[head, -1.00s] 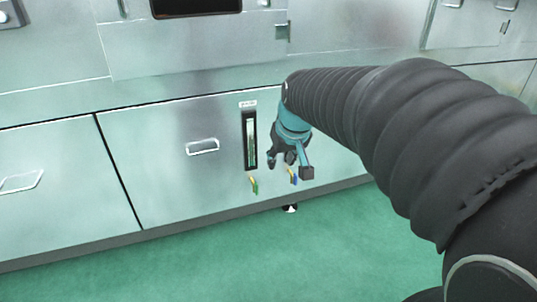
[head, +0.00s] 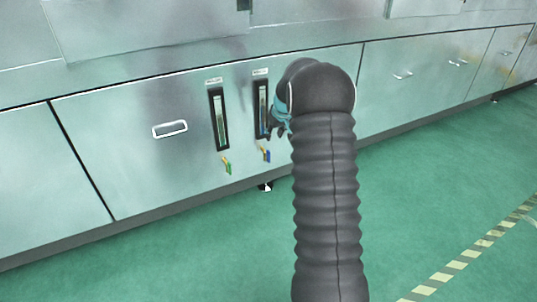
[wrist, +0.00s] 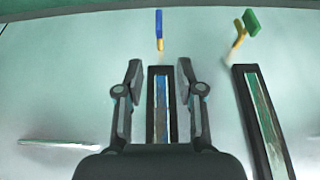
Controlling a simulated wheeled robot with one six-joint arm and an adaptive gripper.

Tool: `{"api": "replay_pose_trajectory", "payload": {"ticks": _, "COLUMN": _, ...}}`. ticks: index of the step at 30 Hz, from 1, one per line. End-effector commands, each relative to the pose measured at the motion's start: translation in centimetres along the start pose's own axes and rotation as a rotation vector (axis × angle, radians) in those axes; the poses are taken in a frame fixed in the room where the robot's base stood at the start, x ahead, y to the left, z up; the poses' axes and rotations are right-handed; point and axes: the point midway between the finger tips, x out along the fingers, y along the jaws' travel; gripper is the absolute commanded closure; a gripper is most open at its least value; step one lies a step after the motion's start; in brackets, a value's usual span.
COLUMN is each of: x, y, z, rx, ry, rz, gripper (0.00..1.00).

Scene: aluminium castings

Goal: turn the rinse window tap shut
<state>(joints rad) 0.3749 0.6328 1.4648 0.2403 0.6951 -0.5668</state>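Two narrow black-framed windows are set in the steel front, each with a small tap below. The left window (head: 219,119) has a tap with a green handle (head: 227,167); the right window (head: 262,108) has one with a blue handle (head: 267,156). The labels above are too small to read, so I cannot tell which is the rinse one. In the wrist view my gripper (wrist: 160,73) is open and empty, its fingers either side of the blue-tap window (wrist: 162,108). The blue handle (wrist: 159,24) lies beyond the fingertips, apart from them; the green handle (wrist: 251,22) is farther right.
More panels with handles (head: 403,75) run to the right. The green floor (head: 420,200) before the panels is clear, with a striped line (head: 455,266).

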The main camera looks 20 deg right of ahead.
Motion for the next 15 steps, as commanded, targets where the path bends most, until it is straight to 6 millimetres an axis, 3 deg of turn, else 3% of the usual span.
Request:
{"api": "replay_pose_trajectory", "payload": {"ticks": 7, "x": 2.6, "y": 0.2, "z": 0.0, "rx": -0.001, "ry": -0.002, "rz": -0.001, "gripper": 0.62}}
{"api": "replay_pose_trajectory", "payload": {"ticks": 15, "x": 7.6, "y": 0.2, "z": 0.1, "rx": -0.001, "ry": -0.002, "rz": 0.000, "gripper": 0.62}}
